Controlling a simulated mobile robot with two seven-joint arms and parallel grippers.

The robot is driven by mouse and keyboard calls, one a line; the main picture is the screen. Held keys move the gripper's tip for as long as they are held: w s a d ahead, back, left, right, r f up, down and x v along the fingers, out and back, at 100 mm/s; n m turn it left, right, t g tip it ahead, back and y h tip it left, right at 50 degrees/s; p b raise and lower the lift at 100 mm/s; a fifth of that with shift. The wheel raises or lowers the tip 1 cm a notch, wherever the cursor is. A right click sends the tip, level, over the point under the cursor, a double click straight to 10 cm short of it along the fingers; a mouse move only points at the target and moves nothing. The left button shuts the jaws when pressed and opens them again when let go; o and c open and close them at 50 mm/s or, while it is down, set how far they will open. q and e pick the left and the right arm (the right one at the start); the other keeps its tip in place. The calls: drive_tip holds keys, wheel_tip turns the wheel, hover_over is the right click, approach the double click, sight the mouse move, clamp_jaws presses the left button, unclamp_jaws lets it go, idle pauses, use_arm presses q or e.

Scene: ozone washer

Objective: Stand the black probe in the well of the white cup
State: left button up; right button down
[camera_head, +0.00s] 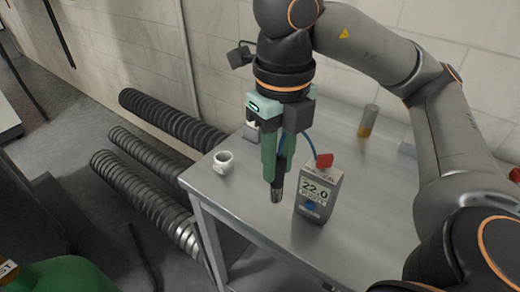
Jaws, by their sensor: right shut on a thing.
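The white cup (223,162) stands on the metal table near its left corner, with its dark opening facing up. My right gripper (278,174) points down and is shut on the black probe (277,191). The probe hangs tip down, roughly upright, to the right of the cup and apart from it. A blue cable runs from behind the gripper to the grey meter (318,195), which reads 22.0. The upper part of the probe is hidden between the fingers. My left gripper is not in view.
The meter stands close to the right of the probe, with a red piece (324,160) at its top. A cylinder with a yellow base (368,120) stands farther back on the metal table (262,222). Ribbed dark hoses (150,190) lie left of the table.

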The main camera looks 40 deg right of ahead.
drive_tip(key=w+a+m, duration=0.3)
drive_tip(key=w+m, duration=0.5)
drive_tip(key=w, duration=0.2)
drive_tip(key=p, duration=0.1)
approach(225, 163)
drive_tip(key=w+f, duration=0.1)
drive_tip(key=w, duration=0.1)
drive_tip(key=f, duration=0.1)
drive_tip(key=d+f, duration=0.1)
drive_tip(key=f, duration=0.1)
drive_tip(key=shift+f+m+p, duration=0.1)
drive_tip(key=shift+m+p, duration=0.2)
drive_tip(key=shift+p, duration=0.05)
drive_tip(key=shift+f, duration=0.1)
drive_tip(key=shift+f, duration=0.1)
drive_tip(key=c, duration=0.7)
unclamp_jaws()
